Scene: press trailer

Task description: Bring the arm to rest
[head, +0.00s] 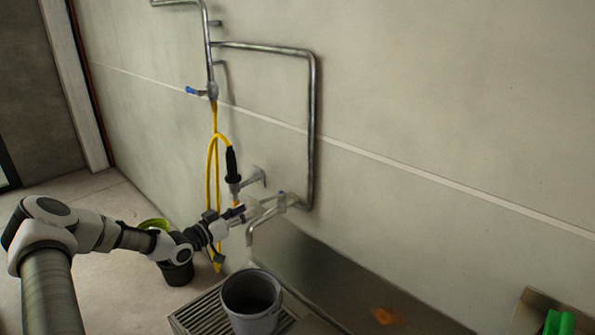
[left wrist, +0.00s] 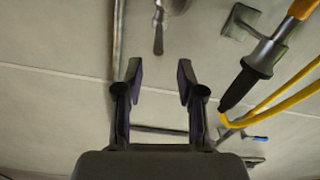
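My left gripper (head: 238,212) reaches in from the left in the head view, in front of the wall and close to a metal tap (head: 262,216). In the left wrist view its two fingers (left wrist: 160,82) are apart with nothing between them. A black spray nozzle (head: 232,163) on a yellow hose (head: 209,175) hangs on a wall bracket just above the gripper in the head view. The nozzle also shows at the right of the left wrist view (left wrist: 240,88), apart from the fingers. My right gripper is in neither view.
A grey bucket (head: 251,301) stands on a floor grate (head: 196,318) below the tap. A dark bucket (head: 177,271) is behind my left forearm. Metal pipes (head: 313,130) with a blue-handled valve (head: 196,91) run along the wall. A green object (head: 559,322) is at lower right.

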